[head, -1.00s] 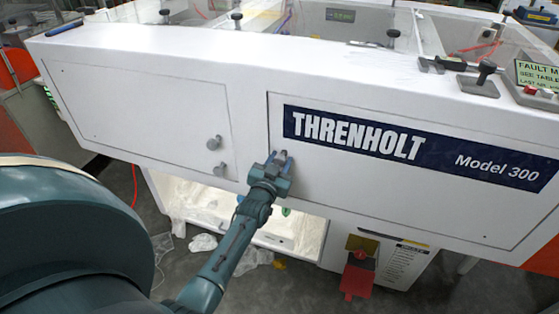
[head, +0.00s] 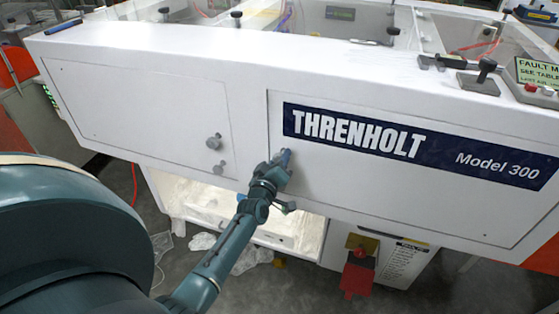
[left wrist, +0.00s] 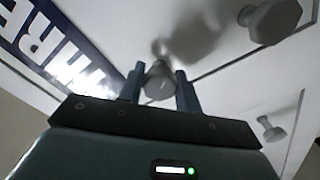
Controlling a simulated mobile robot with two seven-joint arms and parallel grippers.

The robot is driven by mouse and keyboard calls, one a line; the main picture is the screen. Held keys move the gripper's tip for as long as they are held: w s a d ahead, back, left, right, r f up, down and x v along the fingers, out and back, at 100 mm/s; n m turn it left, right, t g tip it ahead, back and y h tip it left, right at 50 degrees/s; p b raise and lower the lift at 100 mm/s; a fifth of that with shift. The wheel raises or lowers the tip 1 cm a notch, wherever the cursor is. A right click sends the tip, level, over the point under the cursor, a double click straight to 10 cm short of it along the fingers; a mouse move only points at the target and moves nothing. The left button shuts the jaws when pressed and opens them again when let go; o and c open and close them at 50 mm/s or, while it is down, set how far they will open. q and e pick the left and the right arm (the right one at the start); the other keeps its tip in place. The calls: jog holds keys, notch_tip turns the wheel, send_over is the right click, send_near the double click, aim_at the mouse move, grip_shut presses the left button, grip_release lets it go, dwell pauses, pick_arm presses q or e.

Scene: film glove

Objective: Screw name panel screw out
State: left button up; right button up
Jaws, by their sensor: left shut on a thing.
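The name panel (head: 400,190) is a white door with a dark blue THRENHOLT sign (head: 470,163), set in the front of the white machine. My left gripper (head: 284,157) is at the panel's left edge, below the start of the lettering. In the left wrist view, its two blue-grey fingers are shut on the grey head of the name panel screw (left wrist: 160,83), one on each side. The gripper hides this screw in the head view. I cannot tell how far the screw stands out from the panel. My right gripper is not in view.
Two more grey knob screws, an upper one (head: 214,141) and a lower one (head: 219,168), stick out of the left panel (head: 140,110) close to my gripper. Below is an open lit bay (head: 290,235). A red and yellow switch (head: 358,270) is at lower right.

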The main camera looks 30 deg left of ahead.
pick_arm(q)
jog(key=n, duration=0.2)
jog(key=n+b, duration=0.1)
jog(key=n, duration=0.3)
jog(key=shift+w+r+n, duration=0.15)
jog(key=shift+r+n, duration=0.15)
jog(key=n+b, duration=0.1)
jog(key=n, duration=0.4)
jog(key=shift+r, duration=0.1)
jog(key=shift+a+n, duration=0.1)
jog(key=shift+n, duration=0.2)
jog(key=o, duration=1)
jog(key=shift+f+b, duration=0.2)
jog(key=shift+b, duration=0.1)
jog(key=shift+c, duration=0.2)
jog(key=shift+f, duration=0.1)
